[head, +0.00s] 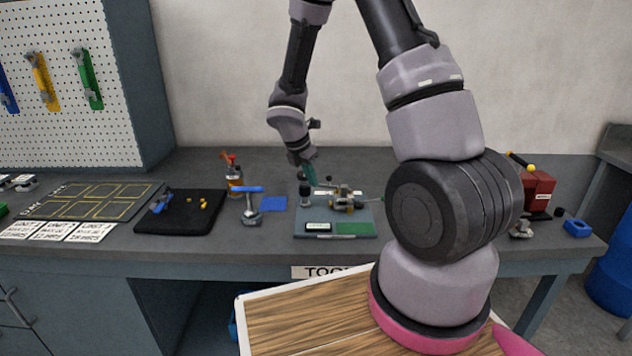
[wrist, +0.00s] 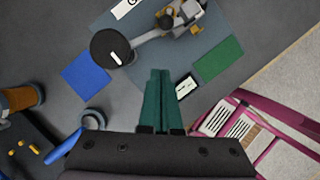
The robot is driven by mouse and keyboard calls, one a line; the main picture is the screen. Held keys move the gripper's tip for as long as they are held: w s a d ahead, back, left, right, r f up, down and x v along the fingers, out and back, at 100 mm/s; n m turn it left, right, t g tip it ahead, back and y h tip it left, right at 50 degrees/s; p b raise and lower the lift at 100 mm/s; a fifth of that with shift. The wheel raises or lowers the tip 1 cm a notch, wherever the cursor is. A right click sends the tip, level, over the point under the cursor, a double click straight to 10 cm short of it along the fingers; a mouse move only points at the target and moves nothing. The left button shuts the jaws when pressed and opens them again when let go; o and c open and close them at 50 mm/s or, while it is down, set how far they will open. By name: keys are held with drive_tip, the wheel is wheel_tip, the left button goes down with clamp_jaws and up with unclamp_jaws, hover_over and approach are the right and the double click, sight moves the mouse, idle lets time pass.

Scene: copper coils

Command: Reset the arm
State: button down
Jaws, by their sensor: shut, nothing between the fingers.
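My gripper (head: 310,174) is at the end of my arm, over the back left part of the fixture board (head: 302,228) on the bench. In the wrist view my gripper's green fingers (wrist: 158,82) lie side by side, shut, with nothing between them. They point toward the board (wrist: 100,30), which carries a small metal device (wrist: 180,18), a dark round knob (wrist: 112,47) and a green pad (wrist: 218,58). In the head view the device (head: 345,198) stands just right of the fingertips. Whether the fingers touch anything there is hard to tell.
A blue-handled tool (head: 248,198) and a blue pad (head: 274,204) lie left of the board. A black mat (head: 180,222) holds small yellow parts. A spray bottle (head: 233,176) stands behind. A red box (head: 538,190) and blue bin (head: 577,228) are at the right.

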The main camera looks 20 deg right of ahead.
drive_tip(key=s+r+m, duration=0.4)
drive_tip(key=r+m, duration=0.1)
drive_tip(key=r, duration=1)
drive_tip(key=s+r+m+t+y, duration=0.5)
drive_tip(key=s+r+m, duration=1.3)
drive_tip(key=m, duration=0.5)
drive_tip(key=shift+s+y, duration=0.35)
drive_tip(key=shift+y, duration=0.05)
drive_tip(key=shift+a+r, duration=0.1)
